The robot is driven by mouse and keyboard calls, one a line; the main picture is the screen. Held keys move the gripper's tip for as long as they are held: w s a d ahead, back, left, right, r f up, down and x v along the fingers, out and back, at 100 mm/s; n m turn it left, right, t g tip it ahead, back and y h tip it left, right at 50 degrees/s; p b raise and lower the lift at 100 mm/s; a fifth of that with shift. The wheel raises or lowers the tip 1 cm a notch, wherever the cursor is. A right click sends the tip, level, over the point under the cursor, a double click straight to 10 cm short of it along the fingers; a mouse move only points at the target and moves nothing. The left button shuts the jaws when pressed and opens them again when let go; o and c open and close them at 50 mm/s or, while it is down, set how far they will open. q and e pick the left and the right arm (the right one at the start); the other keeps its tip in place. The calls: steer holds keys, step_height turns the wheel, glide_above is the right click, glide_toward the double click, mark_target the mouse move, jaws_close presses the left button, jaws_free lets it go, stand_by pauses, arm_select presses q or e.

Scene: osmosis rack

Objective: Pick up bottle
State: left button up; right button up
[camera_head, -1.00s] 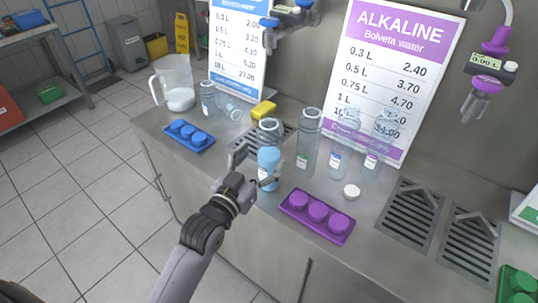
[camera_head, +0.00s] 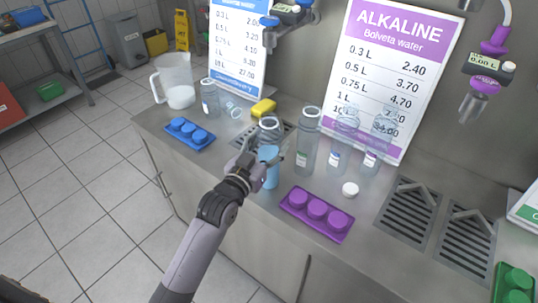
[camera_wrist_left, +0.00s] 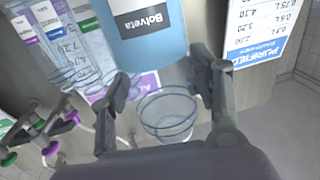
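A clear bottle with a light blue label (camera_head: 269,173) stands upright at the counter's front edge. In the left wrist view, its label (camera_wrist_left: 147,32) reads "Bolveta" and its clear round rim shows lower down. My left gripper (camera_head: 262,160) is at this bottle's upper part in the head view. In the left wrist view its two fingers (camera_wrist_left: 162,88) are spread, with the bottle between or just beyond them; I cannot tell whether they touch it. Other clear bottles stand to the right, including a tall one (camera_head: 308,143). My right gripper is not in view.
A purple cap tray (camera_head: 300,228) lies to the right, with a white cap (camera_head: 350,189) nearby. Drain grates (camera_head: 408,214) lie at right.

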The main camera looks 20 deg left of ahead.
arm_select(q)
steer(key=shift+r, duration=0.1)
steer(key=c, duration=1.1)
